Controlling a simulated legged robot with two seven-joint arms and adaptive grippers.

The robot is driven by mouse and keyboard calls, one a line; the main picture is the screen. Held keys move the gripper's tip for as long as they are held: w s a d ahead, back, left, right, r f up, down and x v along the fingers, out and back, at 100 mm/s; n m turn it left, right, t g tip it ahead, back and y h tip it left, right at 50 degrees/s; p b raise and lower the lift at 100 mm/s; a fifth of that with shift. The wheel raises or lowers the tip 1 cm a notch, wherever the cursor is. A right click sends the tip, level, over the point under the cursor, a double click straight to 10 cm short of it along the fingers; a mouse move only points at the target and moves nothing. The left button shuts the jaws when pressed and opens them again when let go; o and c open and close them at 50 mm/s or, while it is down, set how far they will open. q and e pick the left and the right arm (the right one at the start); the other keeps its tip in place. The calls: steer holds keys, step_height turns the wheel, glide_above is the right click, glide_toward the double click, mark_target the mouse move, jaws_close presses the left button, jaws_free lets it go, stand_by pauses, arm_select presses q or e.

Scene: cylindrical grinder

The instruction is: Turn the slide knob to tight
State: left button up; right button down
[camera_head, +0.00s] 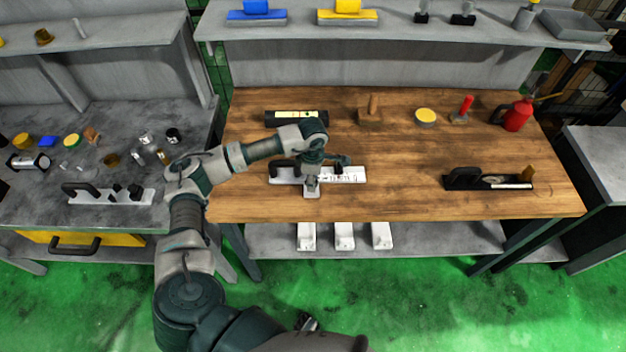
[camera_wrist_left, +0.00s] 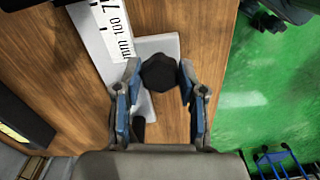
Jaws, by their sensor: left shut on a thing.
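A pale slide tool (camera_head: 353,176) with a printed scale and a black handle lies on the wooden bench, under my left arm. In the left wrist view, its pale body (camera_wrist_left: 163,48) and the scale marks "mm 100" show. A black faceted slide knob (camera_wrist_left: 160,74) sits on its short side arm. My left gripper (camera_head: 312,182) is over the tool from above. In the left wrist view, its two fingers (camera_wrist_left: 158,82) are on either side of the knob, shut on it. The knob's marking for tight or loose cannot be read. My right gripper is not in view.
On the wooden bench (camera_head: 400,205) are a black case (camera_head: 296,117), a yellow-topped round tin (camera_head: 425,116), a red can (camera_head: 518,115) and a black-handled tool (camera_head: 488,181). White blocks (camera_head: 344,236) stand on the lower shelf. A grey side table (camera_head: 35,205) at left holds small parts.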

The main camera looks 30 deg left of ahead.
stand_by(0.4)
arm_select(q)
steer(key=o, duration=1.1)
steer(key=shift+o, duration=0.2)
step_height(320, 180, up, 12)
steer(key=shift+w+a+f, duration=0.1)
steer(key=shift+f, duration=0.05)
